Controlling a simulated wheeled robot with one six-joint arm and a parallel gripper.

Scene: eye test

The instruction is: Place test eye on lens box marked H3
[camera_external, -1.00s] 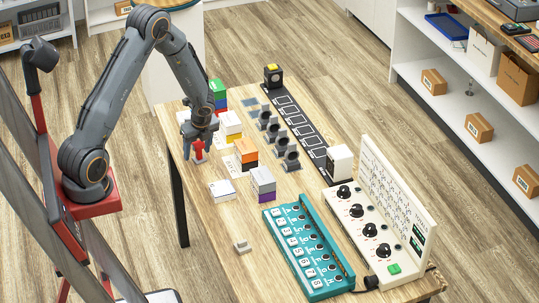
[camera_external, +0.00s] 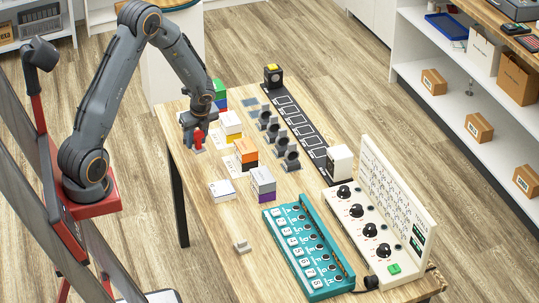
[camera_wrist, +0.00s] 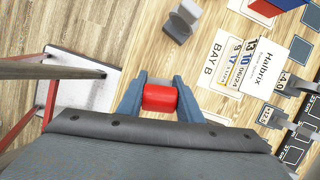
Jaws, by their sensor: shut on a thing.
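My gripper (camera_wrist: 160,98) is shut on a red rounded piece (camera_wrist: 159,97) that sits between its two blue-grey fingers. In the external view the red piece (camera_external: 198,138) shows just under my gripper, at the table's left edge beside the colored box stacks. I cannot tell whether it is the test eye or whether it touches the table. Colored boxes stand in small stacks, among them an orange and black stack (camera_external: 246,152) and a grey and purple stack (camera_external: 263,184). No H3 mark is readable on any box.
Several dark round holders (camera_external: 272,132) stand beside a black strip (camera_external: 297,122) with white outlines. A teal rack (camera_external: 305,250) and a white panel with black knobs (camera_external: 372,225) fill the table's right end. A small grey block (camera_external: 242,246) lies in clear space at the front.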

